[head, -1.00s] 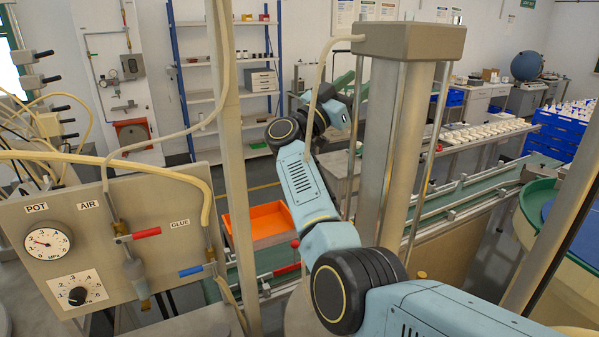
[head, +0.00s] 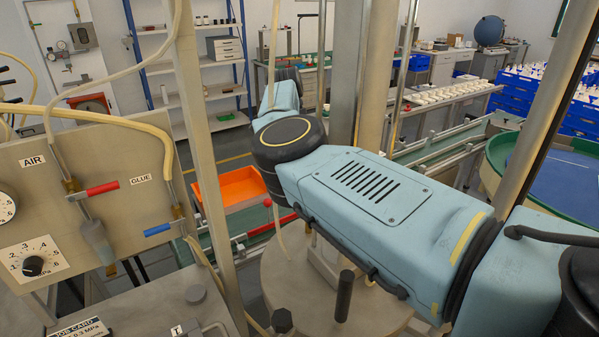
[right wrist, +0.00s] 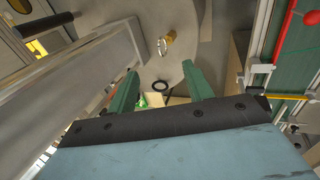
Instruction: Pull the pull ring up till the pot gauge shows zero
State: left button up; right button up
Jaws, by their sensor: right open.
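The pull ring (right wrist: 162,47) looks like a small metal ring by a brass fitting (right wrist: 169,37) on a round grey lid in the right wrist view. My right gripper (right wrist: 163,90) has its two green fingers apart with nothing held between them; the ring appears beyond the fingertips, apart from them. The pot gauge (head: 5,207) is cut off at the left edge of the head view; only part of its dial shows and its needle cannot be read. My right arm crosses the head view and its gripper is hidden there. My left gripper is not in view.
The round lid (head: 283,292) carries dark knobs (head: 344,296). Upright metal posts (head: 200,130) and a thick column stand close to my arm. A panel (head: 60,165) with red (head: 103,188) and blue (head: 158,229) handles is at left. An orange bin (head: 228,188) lies behind.

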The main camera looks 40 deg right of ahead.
jog(key=b+x, duration=0.4)
jog(key=x, duration=0.4)
jog(key=shift+s+a+f, duration=0.1)
jog(key=shift+s+f, duration=0.05)
jog(key=shift+f, duration=0.2)
jog(key=shift+s+f, duration=0.15)
jog(key=shift+f, duration=0.3)
jog(key=shift+c, duration=0.4)
grip_shut()
dwell(0.5)
